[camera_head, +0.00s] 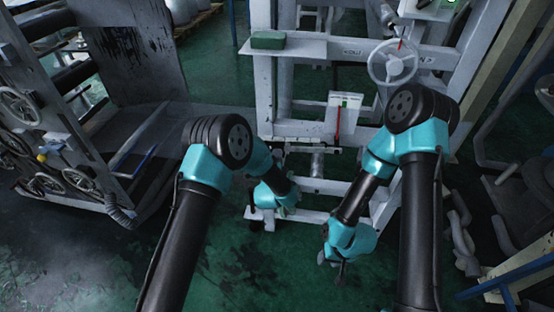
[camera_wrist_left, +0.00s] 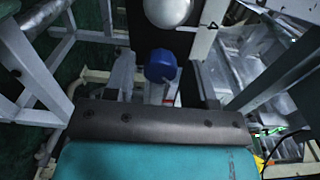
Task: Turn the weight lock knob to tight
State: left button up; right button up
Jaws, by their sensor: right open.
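A blue round knob (camera_wrist_left: 160,66) shows in the left wrist view, beyond the dark front bar of my left gripper; I take it to be the weight lock knob. I cannot make it out in the head view. My left gripper (camera_head: 287,208) is low at the front of the white frame, partly hidden by its own wrist. In the left wrist view its fingers are hard to tell from the frame parts, and contact with the knob is not clear. My right gripper (camera_head: 341,274) is open and empty, pointing down over the green floor.
The white frame (camera_head: 262,95) carries a handwheel (camera_head: 393,63), a green block (camera_head: 268,39) and a plate with a red lever (camera_head: 338,123). A pale ball (camera_wrist_left: 168,10) is above the knob. A machine with several handwheels (camera_head: 20,106) stands left. Floor between is clear.

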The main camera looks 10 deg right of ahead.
pick_arm(q)
jog(key=shift+o, duration=0.6)
jog(key=shift+s, duration=0.1)
jog(key=v, duration=1.7)
jog(key=shift+a, duration=0.15)
jog(key=s+a+f+n+g+y, duration=0.25)
jog(key=a+f+n+g, duration=0.7)
jog(key=a, duration=0.55)
jog(key=s+a+f+n+g, duration=0.2)
jog(key=s+a+n+g, duration=0.1)
jog(key=s+a+n, duration=0.3)
jog(key=s+a+f+n+g+h, duration=0.1)
jog(key=s+a+f+n+g, duration=0.1)
jog(key=s+a+n+g, duration=0.2)
jog(key=s+a+n, duration=0.2)
jog(key=s+n, duration=0.2)
jog(key=s, duration=0.2)
jog(key=shift+s+f, duration=0.15)
jog(key=shift+f, duration=0.25)
